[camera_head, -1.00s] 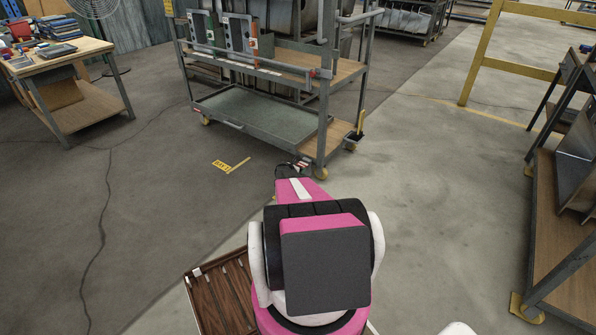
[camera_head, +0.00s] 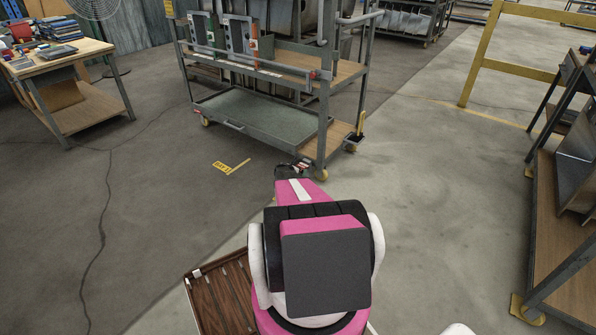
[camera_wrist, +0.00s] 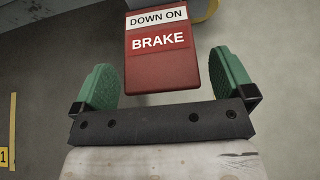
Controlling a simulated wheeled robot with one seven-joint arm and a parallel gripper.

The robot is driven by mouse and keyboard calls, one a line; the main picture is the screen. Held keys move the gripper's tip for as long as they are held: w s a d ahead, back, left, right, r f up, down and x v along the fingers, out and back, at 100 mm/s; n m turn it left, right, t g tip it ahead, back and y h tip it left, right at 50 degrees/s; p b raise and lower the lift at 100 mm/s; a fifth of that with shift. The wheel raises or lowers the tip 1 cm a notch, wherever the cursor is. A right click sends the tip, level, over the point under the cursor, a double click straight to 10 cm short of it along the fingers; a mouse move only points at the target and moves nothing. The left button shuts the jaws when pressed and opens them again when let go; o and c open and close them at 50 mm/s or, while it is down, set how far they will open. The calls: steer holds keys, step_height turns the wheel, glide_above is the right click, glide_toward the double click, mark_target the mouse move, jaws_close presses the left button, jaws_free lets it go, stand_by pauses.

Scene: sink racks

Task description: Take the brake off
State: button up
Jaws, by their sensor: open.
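The red brake pedal (camera_wrist: 160,55) shows close up in the wrist view, with labels reading "DOWN ON" and "BRAKE". My gripper (camera_wrist: 164,84) is open. Its green fingertips stand to the left and right of the pedal, with gaps visible on both sides and nothing held. In the head view, my gripper (camera_head: 292,169) is small and dark beyond my pink arm, low at the near corner of a grey metal cart (camera_head: 322,130). A little red shows there, but the pedal's details are too small to tell. Contact between gripper and pedal cannot be told.
A workbench (camera_head: 88,47) with books stands at the left. A wooden-shelved rack (camera_head: 560,230) stands close at the right, and a yellow rail (camera_head: 480,50) is behind it. A slatted brown panel (camera_head: 222,298) lies beside my base. The floor left of the cart is clear.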

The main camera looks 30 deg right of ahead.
steer(key=v, duration=1)
steer(key=shift+a, duration=0.1)
steer(key=s+a+r+m+g+y, duration=0.1)
steer(key=s+a+r+m+y, duration=0.2)
steer(key=s+a+r+m, duration=0.4)
steer(key=s+a+r+m+g+y, duration=0.2)
steer(key=s+a+r+m, duration=0.6)
steer(key=s+a+r, duration=0.8)
steer(key=s+a+r+m+g+y, duration=0.1)
steer(key=s+a+r+m+y, duration=0.5)
steer(key=a, duration=1.6)
steer(key=s+r+m, duration=0.1)
steer(key=s+r, duration=0.4)
steer(key=s, duration=0.3)
steer(key=shift+s+r+g, duration=0.3)
steer(key=shift+s+g, duration=0.05)
steer(key=shift+g, duration=0.05)
